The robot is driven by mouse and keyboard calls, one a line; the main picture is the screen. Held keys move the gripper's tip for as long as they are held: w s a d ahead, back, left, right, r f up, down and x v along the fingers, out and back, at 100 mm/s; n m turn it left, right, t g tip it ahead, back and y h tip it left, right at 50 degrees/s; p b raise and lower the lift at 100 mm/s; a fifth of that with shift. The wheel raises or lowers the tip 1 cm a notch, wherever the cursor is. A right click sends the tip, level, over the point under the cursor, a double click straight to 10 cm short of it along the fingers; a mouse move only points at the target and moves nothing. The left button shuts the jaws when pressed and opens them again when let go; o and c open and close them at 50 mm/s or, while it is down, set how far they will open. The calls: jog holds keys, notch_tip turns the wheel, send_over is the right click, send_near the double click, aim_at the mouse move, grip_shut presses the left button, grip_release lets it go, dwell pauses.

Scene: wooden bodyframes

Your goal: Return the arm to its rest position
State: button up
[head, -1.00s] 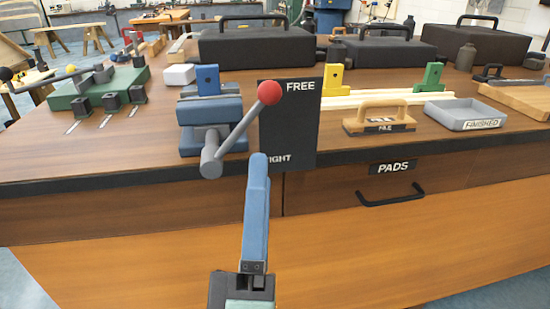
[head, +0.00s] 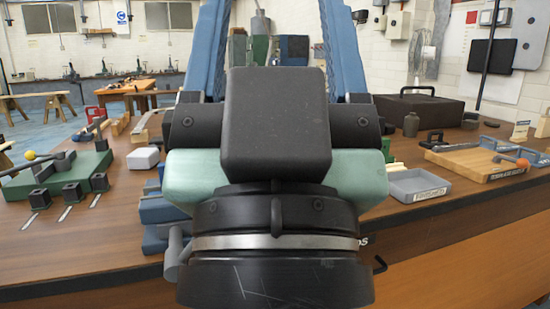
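My gripper (head: 274,30) fills the middle of the head view, close to the camera. Its black and pale green body (head: 275,120) faces me, and its two blue fingers rise on either side with a wide gap between them. The fingertips run out of the top of the picture. Only background shows between the fingers, and I see nothing held. The gripper hides much of the bench (head: 90,250), including most of the blue vise (head: 158,215). The vise's grey lever end (head: 175,255) shows just left of my gripper.
A green fixture (head: 65,178) and a white block (head: 143,158) lie on the left of the bench. A grey tray (head: 418,186), a wooden board (head: 475,165) and a dark case (head: 415,112) are on the right. The air around my gripper looks clear.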

notch_tip(320, 180, up, 29)
jog(key=p, duration=2.7)
jog(key=shift+f, duration=0.15)
